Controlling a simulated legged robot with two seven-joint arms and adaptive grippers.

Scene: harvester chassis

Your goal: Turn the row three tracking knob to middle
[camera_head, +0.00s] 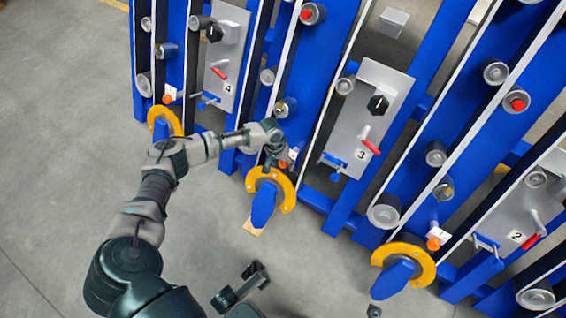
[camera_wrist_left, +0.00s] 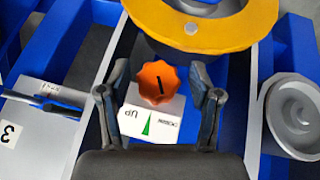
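The orange row three tracking knob (camera_wrist_left: 158,83) sits in the middle of the left wrist view, with a dark line near upright on its face. A white label (camera_wrist_left: 150,117) below it carries a green triangle and the upside-down word UP on the left; the smaller word on the right is unclear. My left gripper (camera_wrist_left: 160,104) is open, with one finger on each side of the knob, and I see gaps between them. In the head view the left gripper (camera_head: 273,150) partly covers the knob (camera_head: 283,164). Dark parts at the bottom may be my right gripper (camera_head: 240,287).
A yellow half-ring (camera_wrist_left: 205,22) lies just beyond the knob; it also shows in the head view (camera_head: 287,187). The number 3 panel (camera_head: 350,130) has a black knob (camera_head: 378,103) and a red-handled lever (camera_head: 371,147). Grey floor (camera_head: 60,120) is clear at left.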

